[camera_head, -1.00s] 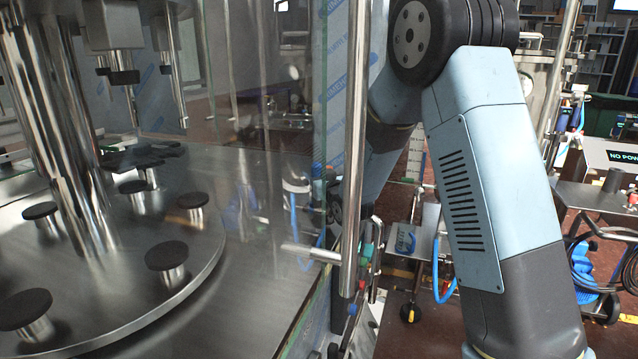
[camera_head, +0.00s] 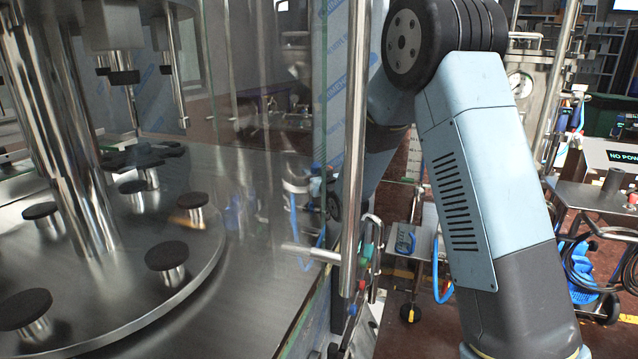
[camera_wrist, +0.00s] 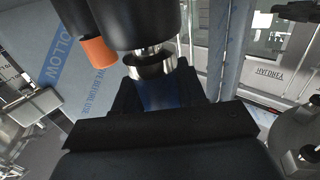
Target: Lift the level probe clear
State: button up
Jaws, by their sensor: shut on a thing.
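In the wrist view, my gripper (camera_wrist: 160,94) has its dark fingers closed around the lower end of what appears to be the level probe (camera_wrist: 138,22). The probe has a thick black body at the top of the picture and a shiny metal collar (camera_wrist: 151,66) just beyond the fingers. The part between the fingers is dark bluish and mostly hidden. A black cylinder with an orange end (camera_wrist: 98,52) sits beside the black body on the left. My gripper and the probe are not in the head view, where only my arm shows.
In the head view, a steel turntable (camera_head: 110,300) with several black-topped pedestals lies behind a clear panel at left. A vertical steel bar (camera_head: 355,150) stands close to my arm. A wheeled cart (camera_head: 412,250) is behind. Blue-printed film (camera_wrist: 70,65) covers a panel in the wrist view.

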jog(key=shift+c, duration=0.6)
jog(key=shift+r, duration=0.1)
notch_tip(320, 180, up, 10)
dwell(0.4)
jog(key=shift+f, duration=0.65)
jog(key=shift+f, duration=0.15)
jog(key=shift+f, duration=0.4)
